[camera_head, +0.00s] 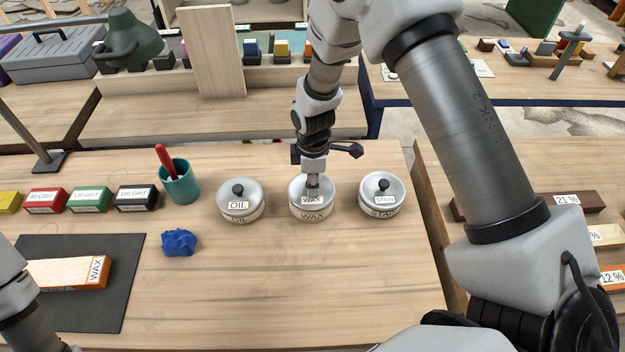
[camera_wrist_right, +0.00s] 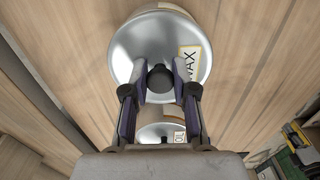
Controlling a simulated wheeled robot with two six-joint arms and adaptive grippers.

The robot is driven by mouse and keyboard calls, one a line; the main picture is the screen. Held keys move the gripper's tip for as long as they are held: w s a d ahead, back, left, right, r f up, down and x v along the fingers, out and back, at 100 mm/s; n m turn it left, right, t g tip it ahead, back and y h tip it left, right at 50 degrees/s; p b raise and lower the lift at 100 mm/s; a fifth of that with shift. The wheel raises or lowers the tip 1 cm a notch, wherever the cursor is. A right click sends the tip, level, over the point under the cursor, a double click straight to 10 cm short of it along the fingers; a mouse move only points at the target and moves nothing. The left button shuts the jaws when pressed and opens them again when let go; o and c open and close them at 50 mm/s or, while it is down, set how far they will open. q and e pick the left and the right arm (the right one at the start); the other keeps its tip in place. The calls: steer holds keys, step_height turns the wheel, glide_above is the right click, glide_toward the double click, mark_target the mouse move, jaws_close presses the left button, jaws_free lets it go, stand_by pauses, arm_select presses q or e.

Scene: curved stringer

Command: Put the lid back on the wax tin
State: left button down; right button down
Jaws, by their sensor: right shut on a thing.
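The wax tin (camera_head: 312,216) stands upright on the bench between the two other tins. Its silver lid (camera_head: 298,192), with a WAX label and a dark knob, lies over its top. My right gripper (camera_head: 312,184) comes down from above and is shut on the lid's knob (camera_wrist_right: 160,78). In the right wrist view the lid (camera_wrist_right: 130,50) hides most of the tin. I cannot tell whether the lid rests fully on the rim or is held slightly above it. Part of my left arm shows at the lower left edge; its gripper is not in view.
A lidded oil tin (camera_head: 238,212) stands close on the left and a lidded stain tin (camera_head: 382,208) on the right. A teal cup (camera_head: 181,184) and a crumpled blue cloth (camera_head: 179,242) are farther left. The bench in front of the tins is clear.

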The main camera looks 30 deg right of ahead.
steer(key=shift+r, duration=0.1)
stand_by(0.5)
steer(key=shift+f+p, duration=0.2)
steer(key=shift+p, duration=0.1)
stand_by(0.6)
stand_by(0.4)
steer(key=shift+c, duration=1.8)
jaws_free()
steer(key=shift+r+p, duration=0.1)
steer(key=shift+p, duration=0.2)
step_height(320, 180, up, 7)
steer(key=p, duration=0.6)
jaws_close()
steer(key=shift+f, duration=0.3)
